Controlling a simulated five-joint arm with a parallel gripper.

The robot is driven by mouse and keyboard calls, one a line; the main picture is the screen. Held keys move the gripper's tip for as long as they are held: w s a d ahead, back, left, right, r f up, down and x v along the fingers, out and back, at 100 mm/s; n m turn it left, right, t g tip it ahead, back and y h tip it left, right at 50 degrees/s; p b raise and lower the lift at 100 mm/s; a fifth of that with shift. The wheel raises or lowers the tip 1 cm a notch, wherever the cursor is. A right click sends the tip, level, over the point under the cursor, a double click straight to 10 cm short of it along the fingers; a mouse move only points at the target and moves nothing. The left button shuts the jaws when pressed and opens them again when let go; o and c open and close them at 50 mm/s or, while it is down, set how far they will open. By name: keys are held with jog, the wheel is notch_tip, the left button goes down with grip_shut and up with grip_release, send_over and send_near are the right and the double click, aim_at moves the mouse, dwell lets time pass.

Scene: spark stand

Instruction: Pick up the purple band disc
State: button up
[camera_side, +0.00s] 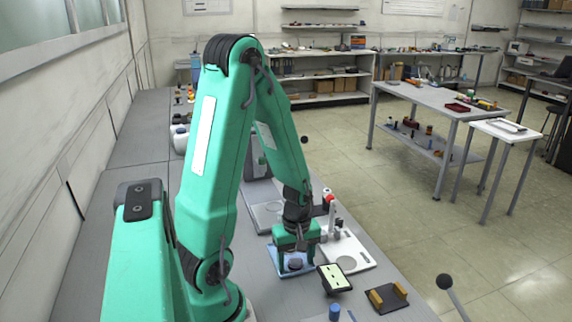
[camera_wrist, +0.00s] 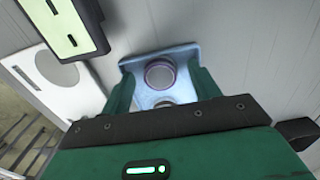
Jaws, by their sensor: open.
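The purple band disc (camera_wrist: 160,74) is a round grey disc with a purple rim. It sits on a light blue tray (camera_wrist: 185,53). In the side view the disc (camera_side: 295,264) looks dark and stands on the blue tray (camera_side: 277,258) on the bench. My green gripper (camera_side: 297,256) points down over the tray. In the wrist view my gripper (camera_wrist: 162,82) is open, with one finger on each side of the disc and a gap to it. A second round grey shape (camera_wrist: 165,103) shows partly behind the gripper body.
A white plate with a round mark (camera_side: 349,262) lies right of the tray, with a small post. A dark device with a pale green screen (camera_side: 335,278) stands close in front. A dark plate with orange blocks (camera_side: 388,297) lies at the front right.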

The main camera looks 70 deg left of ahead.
aim_at(296, 262)
jog(key=c, duration=1.1)
jog(key=shift+c, duration=0.2)
jog(key=shift+r, duration=0.2)
jog(key=shift+w+r, duration=0.1)
jog(key=shift+r, duration=1.3)
jog(key=d+r, duration=0.2)
jog(key=d, duration=0.2)
jog(key=d+r, duration=0.5)
jog(key=d, duration=0.2)
jog(key=shift+s+d+r, duration=0.2)
jog(key=shift+d+r, duration=0.15)
jog(key=shift+r, duration=0.05)
